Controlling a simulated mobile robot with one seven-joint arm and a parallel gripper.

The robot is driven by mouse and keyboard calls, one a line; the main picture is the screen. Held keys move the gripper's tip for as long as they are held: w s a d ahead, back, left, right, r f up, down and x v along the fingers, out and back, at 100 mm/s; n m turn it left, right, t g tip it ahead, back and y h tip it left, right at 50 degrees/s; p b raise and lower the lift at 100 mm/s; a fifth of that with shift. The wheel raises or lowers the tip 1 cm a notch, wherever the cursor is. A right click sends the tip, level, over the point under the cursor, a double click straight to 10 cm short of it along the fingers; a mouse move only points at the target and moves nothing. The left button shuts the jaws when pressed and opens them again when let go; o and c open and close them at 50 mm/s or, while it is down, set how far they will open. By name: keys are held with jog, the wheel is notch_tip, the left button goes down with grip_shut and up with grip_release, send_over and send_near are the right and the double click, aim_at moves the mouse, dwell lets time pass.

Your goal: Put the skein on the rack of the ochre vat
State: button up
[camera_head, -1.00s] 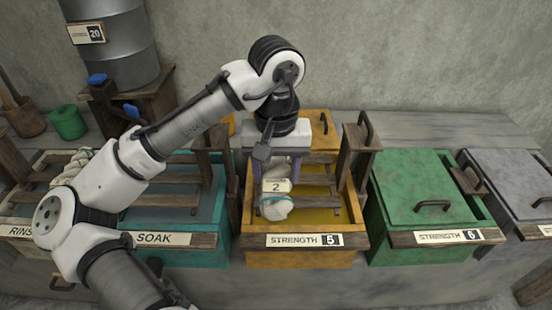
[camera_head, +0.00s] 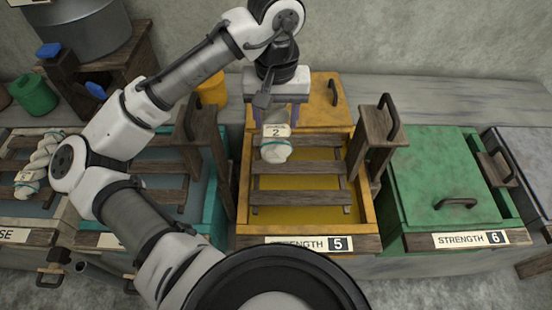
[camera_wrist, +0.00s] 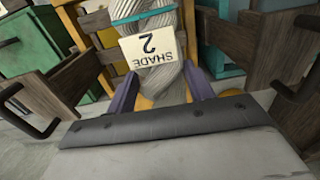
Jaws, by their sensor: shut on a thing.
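The skein (camera_head: 276,152) is pale, twisted yarn with a teal tie and a tag reading 2. It hangs from my gripper (camera_head: 283,115) over the back end of the ochre vat (camera_head: 244,190). The wrist view shows my purple fingers (camera_wrist: 160,95) on both sides of the skein (camera_wrist: 175,73), with its tag reading "SHADE 2". The vat's rack (camera_head: 300,198) has several brown wooden slats above yellow liquid. I cannot tell whether the skein's lower end touches the rear slats. The vat's front board reads "STRENGTH 5".
Wooden posts with dark handles (camera_head: 378,135) stand at both sides of the vat. The ochre lid (camera_head: 322,100) lies behind. A lidded green vat (camera_head: 440,180) is at right. A teal vat (camera_head: 200,205) and another skein (camera_head: 42,160) are at left.

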notch_tip(320, 180, down, 16)
jog(key=shift+b, duration=0.3)
jog(key=shift+f, duration=0.1)
jog(key=shift+f, duration=0.1)
jog(key=o, duration=1)
jog(key=shift+o, duration=0.2)
notch_tip(320, 180, up, 12)
jog(key=shift+r+p, duration=0.15)
jog(key=shift+p, duration=0.15)
